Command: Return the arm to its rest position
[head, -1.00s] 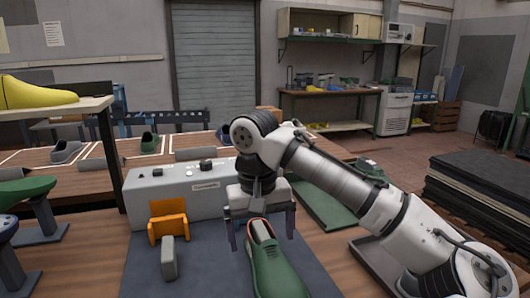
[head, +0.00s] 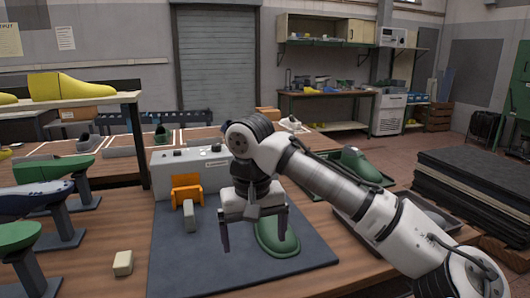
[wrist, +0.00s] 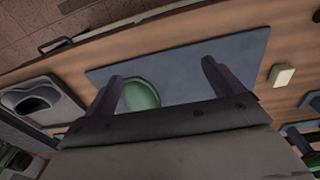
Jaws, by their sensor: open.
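My gripper (head: 254,230) hangs above the blue-grey mat (head: 185,260) with its two fingers apart and nothing between them. A rounded green piece (head: 278,236) lies on the mat just beside and behind the right finger. In the wrist view, my gripper (wrist: 160,82) shows both fingers spread over the mat (wrist: 185,62). The green piece (wrist: 142,95) shows there close to the left finger, partly hidden by the gripper body. My arm reaches in from the lower right of the head view.
A grey box (head: 218,172) with an orange holder (head: 186,190) stands behind the mat. A pale block (head: 123,263) lies left of it. Green lasts on stands (head: 55,172) crowd the left. A green shoe (head: 362,166) sits behind my arm. Black stacked sheets (head: 475,190) stand right.

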